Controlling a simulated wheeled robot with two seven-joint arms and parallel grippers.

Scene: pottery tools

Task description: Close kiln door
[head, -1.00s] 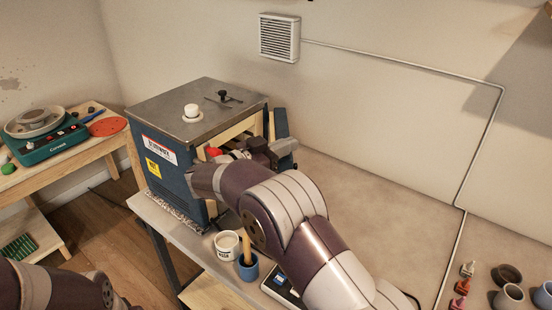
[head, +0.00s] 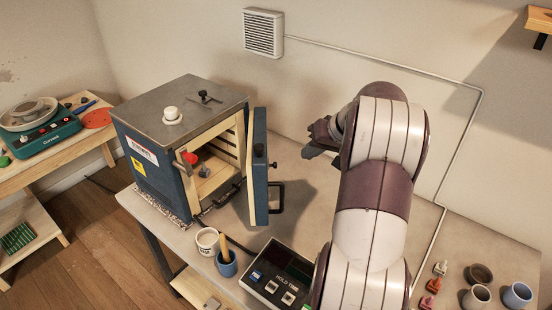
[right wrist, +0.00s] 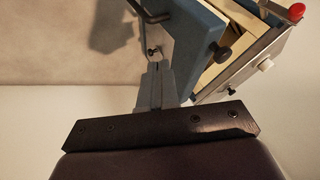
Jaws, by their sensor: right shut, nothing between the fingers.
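The blue kiln (head: 160,170) stands on the table at the left of the head view. Its front opening shows a pale lined chamber (head: 214,170). The kiln door (head: 260,172) stands open on the right side of the opening, with a dark handle (head: 277,196) on its outer face. My right gripper (head: 312,141) is to the right of the door, apart from it, shut and empty. In the right wrist view, the gripper's fingers (right wrist: 156,85) point toward the door (right wrist: 195,40), and the kiln (right wrist: 245,60) is behind it. My left gripper is out of view.
A white mug (head: 207,241), a blue cup (head: 227,264) with a wooden tool and a control box (head: 280,274) stand in front of the kiln. Small pots (head: 477,296) and bottles are at the right. The table behind my right arm is clear.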

